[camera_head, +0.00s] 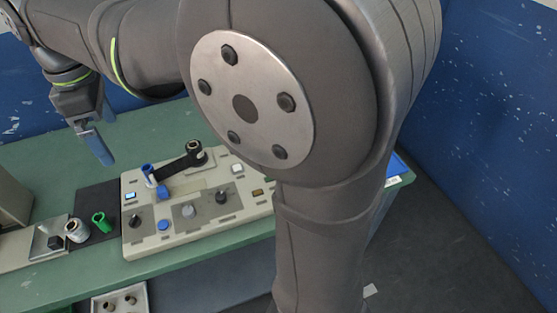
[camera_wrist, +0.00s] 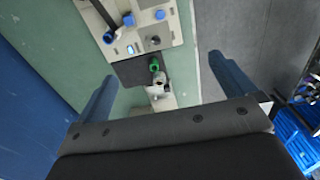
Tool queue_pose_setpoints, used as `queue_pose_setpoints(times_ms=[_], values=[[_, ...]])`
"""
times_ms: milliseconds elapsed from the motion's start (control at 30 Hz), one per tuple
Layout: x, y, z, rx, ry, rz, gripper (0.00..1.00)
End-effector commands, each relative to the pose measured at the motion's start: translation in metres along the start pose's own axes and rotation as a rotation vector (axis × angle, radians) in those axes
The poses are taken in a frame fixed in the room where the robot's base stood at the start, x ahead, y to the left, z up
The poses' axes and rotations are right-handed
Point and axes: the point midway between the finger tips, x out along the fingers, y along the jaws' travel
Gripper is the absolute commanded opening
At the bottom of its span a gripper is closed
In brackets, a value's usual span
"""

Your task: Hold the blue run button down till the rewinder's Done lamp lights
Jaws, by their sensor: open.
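The rewinder (camera_head: 200,235) is a cream panel on the green bench. A round blue button (camera_head: 163,225) sits near its front edge; it also shows at the top of the wrist view (camera_wrist: 160,15). My gripper (camera_head: 106,160) hangs in the air at the left of the head view, apart from the rewinder and the button. In the wrist view its two blue fingers (camera_wrist: 162,67) are spread wide with nothing between them. Panel labels are too small to read, so I cannot tell which light is the Done lamp. A small screen (camera_head: 130,195) glows light blue.
A black arm (camera_head: 180,165) and blue spool parts (camera_head: 148,172) stand up from the panel. Dark knobs (camera_head: 222,197) flank the button. A green spool (camera_head: 101,222) and a white roll (camera_head: 77,230) stand left of the rewinder. The bench (camera_head: 50,160) behind them is clear.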

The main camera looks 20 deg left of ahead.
Motion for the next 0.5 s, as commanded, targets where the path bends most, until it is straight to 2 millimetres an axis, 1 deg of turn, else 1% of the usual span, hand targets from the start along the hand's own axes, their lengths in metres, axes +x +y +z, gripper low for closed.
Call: queue_pose_setpoints(times_ms=[33,67,100,167,200,267,300,367,400,467,500], values=[[0.0,0.0,0.0,0.0,0.0,0.0,0.92],[0.0,0.0,0.0,0.0,0.0,0.0,0.86],[0.0,0.0,0.0,0.0,0.0,0.0,0.78],[0.0,0.0,0.0,0.0,0.0,0.0,0.67],[0.0,0.0,0.0,0.0,0.0,0.0,0.59],[0.0,0.0,0.0,0.0,0.0,0.0,0.47],[0.0,0.0,0.0,0.0,0.0,0.0,0.39],[0.0,0.0,0.0,0.0,0.0,0.0,0.27],[0.0,0.0,0.0,0.0,0.0,0.0,0.2],[0.0,0.0,0.0,0.0,0.0,0.0,0.08],[0.0,0.0,0.0,0.0,0.0,0.0,0.0]])
